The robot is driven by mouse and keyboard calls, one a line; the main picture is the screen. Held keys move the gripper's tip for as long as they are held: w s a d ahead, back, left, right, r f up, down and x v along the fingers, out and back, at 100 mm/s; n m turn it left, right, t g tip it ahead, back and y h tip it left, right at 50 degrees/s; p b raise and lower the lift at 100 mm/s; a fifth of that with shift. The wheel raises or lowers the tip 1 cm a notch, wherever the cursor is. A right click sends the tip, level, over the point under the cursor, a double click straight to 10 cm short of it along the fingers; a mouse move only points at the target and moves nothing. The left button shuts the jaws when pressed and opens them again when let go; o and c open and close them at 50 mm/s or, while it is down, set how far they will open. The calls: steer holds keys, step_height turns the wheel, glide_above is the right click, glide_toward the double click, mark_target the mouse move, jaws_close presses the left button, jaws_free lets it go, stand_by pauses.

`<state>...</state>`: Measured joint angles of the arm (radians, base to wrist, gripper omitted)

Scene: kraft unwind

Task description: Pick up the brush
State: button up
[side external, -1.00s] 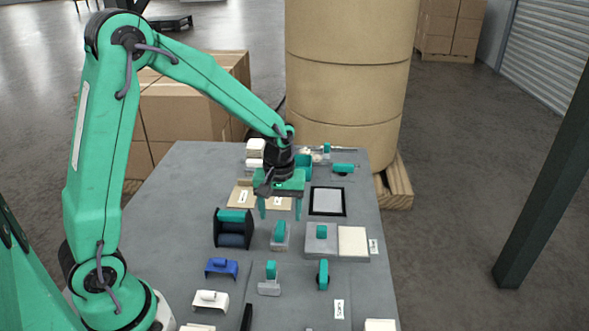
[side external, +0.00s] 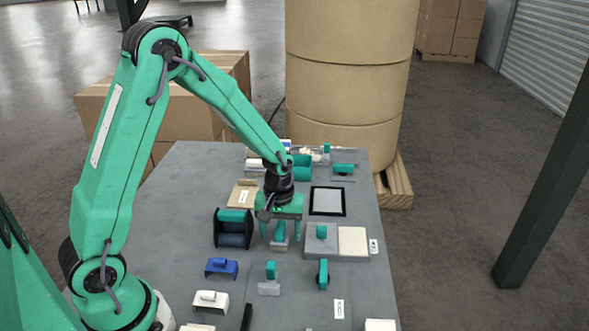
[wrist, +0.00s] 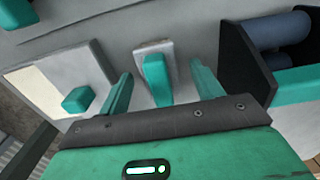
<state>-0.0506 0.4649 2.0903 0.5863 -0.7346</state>
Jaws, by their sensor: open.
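A small tool with a teal upright handle and a pale grey base, which may be the brush (side external: 280,243), stands near the middle of the grey table. My gripper (side external: 281,234) is open and empty, pointing down, with a finger on each side of this tool's handle in the picture. In the wrist view the teal handle (wrist: 157,82) shows between the open fingers (wrist: 161,72), apart from both. I cannot tell how far the fingertips are above the base. A similar teal-handled tool with a grey base (side external: 269,288) stands nearer the camera.
A black holder with blue rollers (side external: 233,240) stands close on the left. A grey plate with a teal knob (side external: 320,248) and a cream block (side external: 352,241) lie on the right. A black-framed pad (side external: 327,201) is behind. The table's left part is clear.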

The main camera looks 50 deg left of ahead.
mark_target(281, 228)
steer(key=shift+f, duration=0.25)
stand_by(0.3)
steer(key=c, duration=1.1)
steer(key=shift+r, duration=0.2)
steer(key=shift+r, duration=0.5)
step_height(281, 228, up, 3)
steer(key=shift+d+r, duration=0.1)
steer(key=s+d+r, duration=0.1)
steer(key=d+r, duration=0.1)
steer(key=d, duration=0.1)
steer(key=s+d+r, duration=0.2)
steer(key=d, duration=0.1)
steer(key=s+d+r, duration=0.2)
steer(key=d, duration=0.2)
steer(key=shift+s+r, duration=0.25)
